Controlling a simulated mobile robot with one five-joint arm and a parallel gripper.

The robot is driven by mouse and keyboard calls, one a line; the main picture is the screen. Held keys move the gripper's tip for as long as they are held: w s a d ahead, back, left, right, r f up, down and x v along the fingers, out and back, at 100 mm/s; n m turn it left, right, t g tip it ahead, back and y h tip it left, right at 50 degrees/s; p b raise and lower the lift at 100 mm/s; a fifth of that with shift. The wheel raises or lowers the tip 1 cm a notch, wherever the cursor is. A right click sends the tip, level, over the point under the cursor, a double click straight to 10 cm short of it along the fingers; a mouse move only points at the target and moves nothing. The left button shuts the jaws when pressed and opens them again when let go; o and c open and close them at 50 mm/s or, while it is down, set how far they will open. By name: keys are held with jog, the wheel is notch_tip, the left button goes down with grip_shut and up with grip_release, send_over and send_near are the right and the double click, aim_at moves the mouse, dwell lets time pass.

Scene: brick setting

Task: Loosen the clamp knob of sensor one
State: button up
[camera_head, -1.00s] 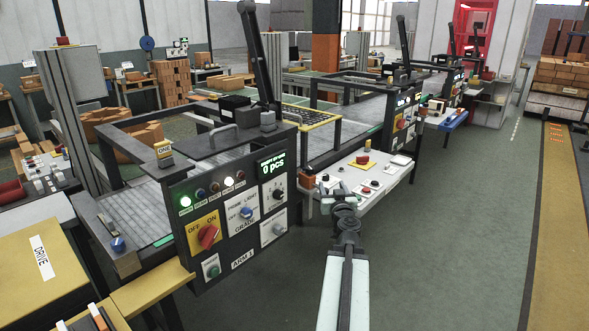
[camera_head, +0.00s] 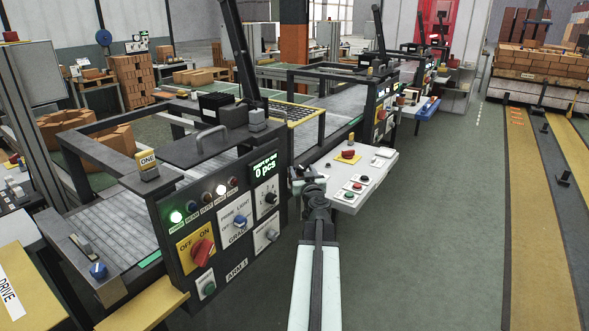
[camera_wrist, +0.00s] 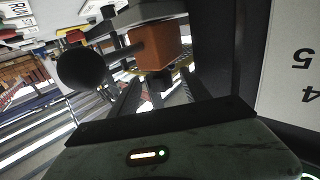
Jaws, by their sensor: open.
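A yellow and grey block marked ONE (camera_head: 148,160) stands on the front corner of the near machine's dark frame. A blue knob (camera_head: 98,270) sits on a bracket at the left end of the conveyor; I cannot tell whether it belongs to sensor one. In the head view my gripper (camera_head: 306,180) is at the right end of the control panel, away from the ONE block. In the wrist view my gripper (camera_wrist: 153,88) is open, its dark fingers reaching toward an orange block (camera_wrist: 155,45). A round black knob (camera_wrist: 82,70) on a stem stands beside that block.
The near control panel (camera_head: 222,225) carries a red switch (camera_head: 202,252), lamps and dials. A white button table (camera_head: 350,180) stands just right of my gripper. Yellow ledges lie at lower left. The green floor (camera_head: 440,230) at right is clear.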

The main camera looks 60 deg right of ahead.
jog(key=shift+x, duration=0.8)
grip_shut()
